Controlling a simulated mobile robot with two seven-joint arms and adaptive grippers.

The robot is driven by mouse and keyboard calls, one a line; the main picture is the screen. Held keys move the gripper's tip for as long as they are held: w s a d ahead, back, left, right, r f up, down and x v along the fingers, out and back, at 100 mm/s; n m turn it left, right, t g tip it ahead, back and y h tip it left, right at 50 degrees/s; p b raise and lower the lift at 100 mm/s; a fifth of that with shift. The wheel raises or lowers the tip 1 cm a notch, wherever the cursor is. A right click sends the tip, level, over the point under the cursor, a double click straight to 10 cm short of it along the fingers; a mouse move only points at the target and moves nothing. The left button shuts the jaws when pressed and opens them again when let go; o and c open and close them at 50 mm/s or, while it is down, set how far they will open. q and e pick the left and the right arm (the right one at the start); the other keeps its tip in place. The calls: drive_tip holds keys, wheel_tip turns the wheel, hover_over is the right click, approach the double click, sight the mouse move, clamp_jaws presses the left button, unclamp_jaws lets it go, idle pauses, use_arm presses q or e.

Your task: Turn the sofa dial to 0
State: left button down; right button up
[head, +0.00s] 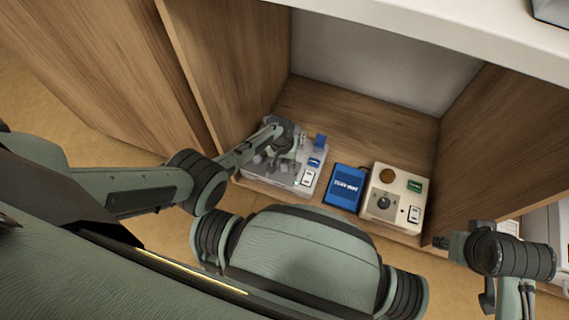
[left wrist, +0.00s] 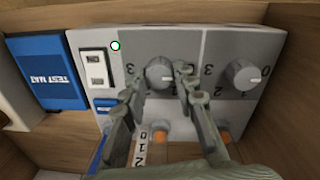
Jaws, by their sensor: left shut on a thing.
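A grey control box (head: 257,178) stands at the left inside the wooden compartment. In the left wrist view its panel (left wrist: 222,45) carries two round grey dials. My left gripper (head: 286,142) reaches over the box. In the left wrist view the left gripper (left wrist: 155,84) has its fingers on both sides of the nearer-left dial (left wrist: 159,72) and is shut on it. The fingers hide part of its scale, and I cannot read its setting or which dial is the sofa one. The other dial (left wrist: 241,74) is free, with a 0 at its right. My right gripper (head: 440,242) is low at the right, jaws unclear.
A blue test mat box (head: 345,187) stands beside the grey box. A beige box (head: 396,196) with a black dial, green label and switch is further right. Wooden side walls (head: 222,70) flank the compartment, and a white top (head: 440,28) overhangs it.

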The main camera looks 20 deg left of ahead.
sight(283, 167)
idle(0.3)
use_arm(q)
drive_tip(key=c, duration=1.2)
unclamp_jaws()
drive_tip(key=shift+r, duration=0.1)
drive_tip(key=r, duration=1.1)
drive_tip(key=shift+s+a+r, duration=0.1)
drive_tip(key=shift+a+r, duration=0.2)
drive_tip(key=shift+r, duration=0.1)
